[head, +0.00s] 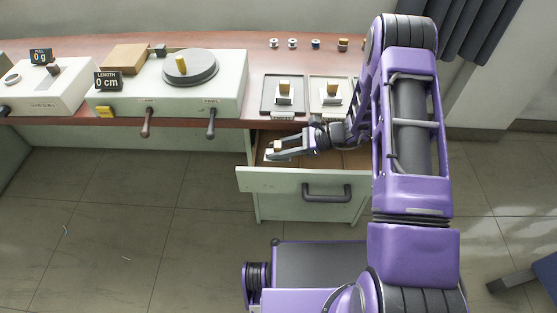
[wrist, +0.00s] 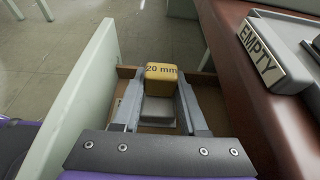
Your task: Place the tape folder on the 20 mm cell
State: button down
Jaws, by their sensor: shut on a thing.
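My gripper (head: 276,151) is inside the open drawer (head: 300,181), at its left part. It is shut on a tape folder (wrist: 162,77), a yellow block marked "20 mm" over a grey-white base; its yellow top also shows in the head view (head: 277,145). The fingers (wrist: 160,103) lie on either side of it. I cannot tell whether its base touches the drawer floor. On the table above stand two similar yellow-topped pieces, one on a dark-rimmed tray (head: 266,108) and one on a light-rimmed tray (head: 313,111). No 20 mm cell can be made out in the head view.
An "EMPTY" sign (wrist: 261,54) stands on the table edge, right of the gripper in the wrist view. A white machine (head: 225,100) with a turntable (head: 201,77) and two levers is on the left. Several spools (head: 315,44) line the back. The drawer front rises close by.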

aim_at(279, 166)
jog(key=shift+f+b, duration=0.6)
jog(key=shift+f, duration=2.05)
jog(key=shift+c, duration=2.2)
grip_release()
jog(key=shift+r, duration=0.1)
jog(key=shift+r, duration=0.15)
jog(key=shift+d+r+p, duration=0.1)
jog(key=shift+r+p, duration=0.05)
jog(key=shift+p, duration=0.25)
jog(key=v, duration=1.2)
